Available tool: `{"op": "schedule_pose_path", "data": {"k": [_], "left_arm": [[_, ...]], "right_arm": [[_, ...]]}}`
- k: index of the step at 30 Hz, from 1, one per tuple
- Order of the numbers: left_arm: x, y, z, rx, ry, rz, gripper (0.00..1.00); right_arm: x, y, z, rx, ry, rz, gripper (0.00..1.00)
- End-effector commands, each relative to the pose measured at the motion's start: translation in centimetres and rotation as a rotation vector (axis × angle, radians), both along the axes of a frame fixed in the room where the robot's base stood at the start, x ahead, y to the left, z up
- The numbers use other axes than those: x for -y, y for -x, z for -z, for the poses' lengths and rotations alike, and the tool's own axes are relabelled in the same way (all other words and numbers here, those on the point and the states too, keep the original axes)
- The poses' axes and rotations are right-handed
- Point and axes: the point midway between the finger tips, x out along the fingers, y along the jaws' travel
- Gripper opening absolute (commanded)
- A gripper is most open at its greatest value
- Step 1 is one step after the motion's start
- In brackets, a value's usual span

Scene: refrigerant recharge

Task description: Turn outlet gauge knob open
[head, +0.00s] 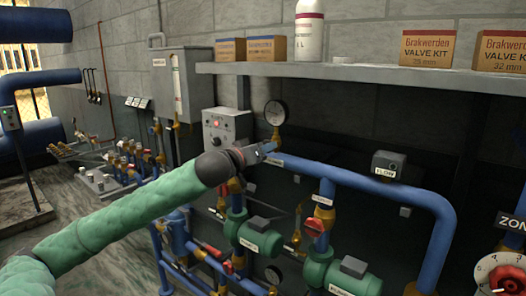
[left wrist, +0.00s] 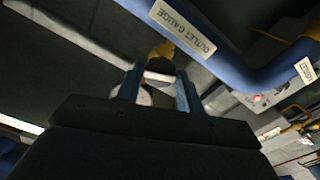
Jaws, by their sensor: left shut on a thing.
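The outlet gauge (head: 276,112) is a round dial on a brass stem above the blue pipe, in the middle of the head view. In the left wrist view a label reading OUTLET GAUGE (left wrist: 185,28) is on the blue pipe, beside a brass fitting (left wrist: 163,50). My left gripper (head: 270,149) is at the brass stem just below the dial; in the left wrist view its two fingers (left wrist: 160,80) are on either side of the fitting's near end. It is shut on the knob there, which the fingers mostly hide. My right gripper is not in view.
The blue pipe (head: 350,178) runs right from the gauge and bends down. A grey control box (head: 226,127) is close behind my left gripper. A shelf (head: 400,76) with boxes and a bottle is above. Green pumps (head: 340,275) and red-handled valves are below.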

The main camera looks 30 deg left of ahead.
Motion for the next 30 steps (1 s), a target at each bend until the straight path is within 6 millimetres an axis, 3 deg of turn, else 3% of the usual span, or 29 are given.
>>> {"op": "schedule_pose_path", "data": {"k": [12,30], "left_arm": [[0.0,0.0,0.3,-0.007,0.033,-0.001,0.1],[0.0,0.0,0.2,-0.035,0.381,-0.001,0.1]], "right_arm": [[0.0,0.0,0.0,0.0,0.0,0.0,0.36],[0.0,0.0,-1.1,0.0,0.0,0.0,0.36]]}}
